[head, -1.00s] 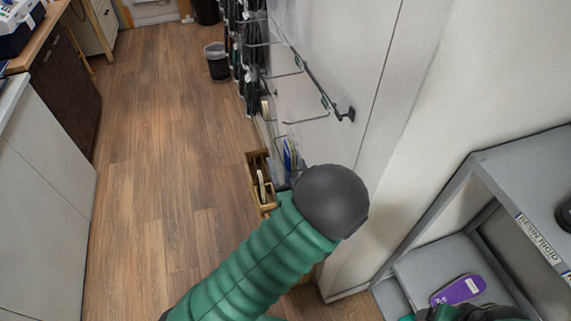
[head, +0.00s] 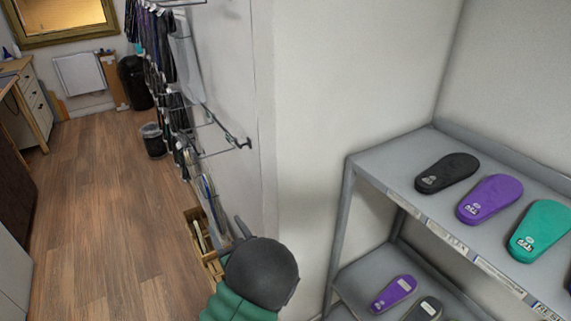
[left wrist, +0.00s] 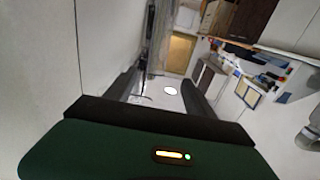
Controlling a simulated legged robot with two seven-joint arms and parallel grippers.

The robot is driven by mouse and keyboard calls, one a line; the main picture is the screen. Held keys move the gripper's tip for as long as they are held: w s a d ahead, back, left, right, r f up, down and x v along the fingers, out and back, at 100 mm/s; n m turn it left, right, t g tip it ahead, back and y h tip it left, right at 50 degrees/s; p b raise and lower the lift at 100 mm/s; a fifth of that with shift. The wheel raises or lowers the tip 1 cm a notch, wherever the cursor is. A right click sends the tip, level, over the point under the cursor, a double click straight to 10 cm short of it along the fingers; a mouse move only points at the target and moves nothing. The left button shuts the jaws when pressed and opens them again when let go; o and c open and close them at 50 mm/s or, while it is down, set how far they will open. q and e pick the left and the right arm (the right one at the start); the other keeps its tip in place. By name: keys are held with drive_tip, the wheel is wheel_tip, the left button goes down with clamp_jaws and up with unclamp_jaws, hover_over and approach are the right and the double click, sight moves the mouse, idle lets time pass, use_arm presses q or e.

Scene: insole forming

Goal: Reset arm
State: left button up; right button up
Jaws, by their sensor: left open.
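My left gripper shows in the left wrist view (left wrist: 160,88), with its two dark fingers spread apart and nothing between them. In the head view, my green-sleeved arm with a dark rounded joint rises from the bottom centre, in front of the wall. A thin grey finger-like part sticks up just behind that joint, and the rest of the gripper is largely hidden there. The arm is apart from the shelf with insoles at the right. My right gripper is not in view.
A grey shelf (head: 385,161) at the right holds black (head: 447,173), purple (head: 491,199) and teal (head: 540,230) insoles. Its lower level holds another purple insole (head: 393,293). A wooden box (head: 204,245) and wall hooks (head: 225,148) are near my arm. The wooden floor (head: 95,210) is clear.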

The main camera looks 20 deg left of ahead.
use_arm(q)
drive_tip(key=s+d+f+m+g+h+p, duration=0.1)
drive_tip(key=d+f+m+h, duration=0.1)
drive_tip(key=d+h, duration=0.35)
drive_tip(key=s+d+f+m+g+h, duration=0.2)
drive_tip(key=d+f+m+h, duration=0.1)
drive_tip(key=d+h, duration=0.25)
drive_tip(key=s+d+m+g+h, duration=0.2)
drive_tip(key=s+g, duration=0.4)
drive_tip(key=s, duration=1.2)
drive_tip(key=d+m, duration=0.1)
drive_tip(key=m, duration=0.1)
drive_tip(key=shift+s+d+r+m+h+p, duration=0.15)
drive_tip(key=shift+s+m+h+p, duration=0.15)
drive_tip(key=shift+m+h, duration=0.1)
